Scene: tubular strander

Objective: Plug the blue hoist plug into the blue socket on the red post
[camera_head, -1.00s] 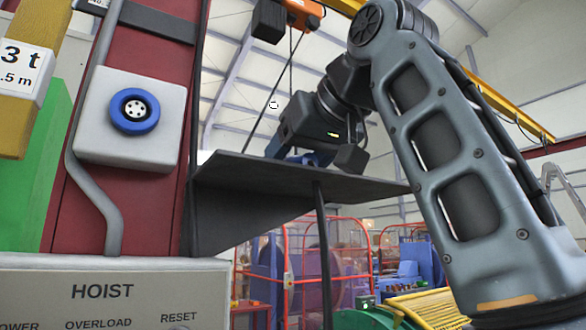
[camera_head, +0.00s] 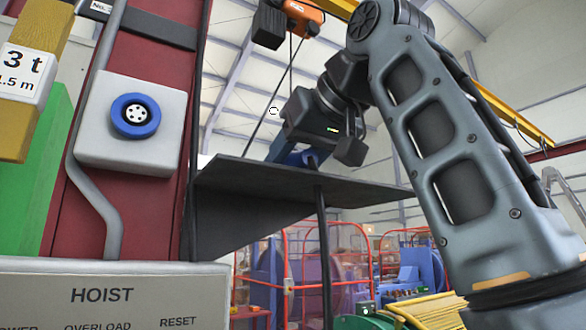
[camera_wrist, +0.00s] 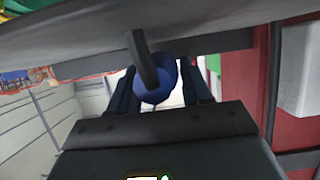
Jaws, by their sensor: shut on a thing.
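The blue socket (camera_head: 136,115) is a round blue ring with a white, holed face on a pale grey box. The box is fixed to the red post (camera_head: 62,218) at the left of the head view. My gripper (camera_head: 298,160) is at the dark shelf right of the post, apart from the socket. The blue plug (camera_head: 293,157) is partly hidden behind the gripper and shelf edge. In the wrist view the blue plug (camera_wrist: 152,88) lies between the fingers (camera_wrist: 160,85), which are shut on it. A dark cable or bar crosses in front of it.
The dark shelf (camera_head: 300,182) juts right from the post, close under my gripper. A dark cable (camera_head: 325,250) hangs below it. A grey HOIST panel (camera_head: 110,285) stands below the socket. A grey conduit (camera_head: 95,200) runs left of the socket box.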

